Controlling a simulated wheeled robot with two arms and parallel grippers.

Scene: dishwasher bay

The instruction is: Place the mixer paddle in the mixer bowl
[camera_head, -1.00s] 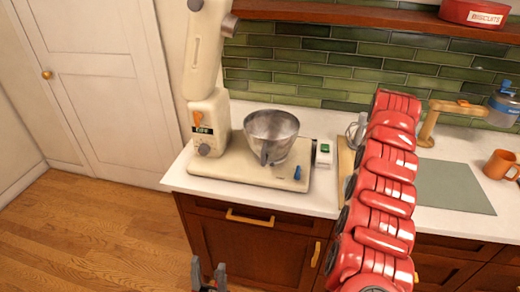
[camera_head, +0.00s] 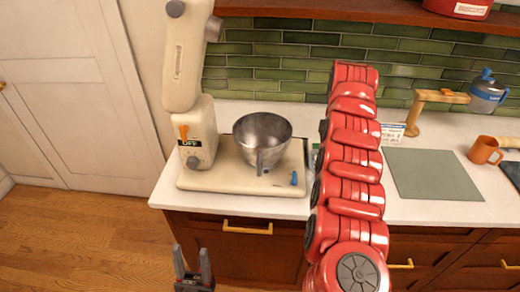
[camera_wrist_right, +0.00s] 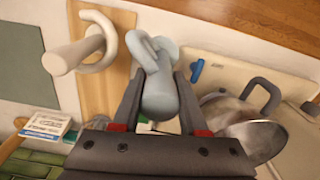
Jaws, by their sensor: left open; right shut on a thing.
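The steel mixer bowl (camera_head: 262,138) stands on the cream base of the mixer (camera_head: 198,135), whose head is tilted up. The bowl also shows at the right of the right wrist view (camera_wrist_right: 262,138). In that view my right gripper (camera_wrist_right: 160,88) is shut on a pale grey piece, the mixer paddle (camera_wrist_right: 158,62). The paddle is beside the bowl in that picture, apart from it. In the head view my red right arm hides the paddle and right gripper. My left gripper (camera_head: 193,268) is open and empty, low in front of the counter.
A wooden board (camera_wrist_right: 97,72) with a white hooked piece (camera_wrist_right: 75,52) on it shows in the wrist view. A grey-green mat (camera_head: 430,174), an orange mug (camera_head: 484,150) and a wooden stand with a blue-capped bottle (camera_head: 488,93) are to the right. A shelf runs above.

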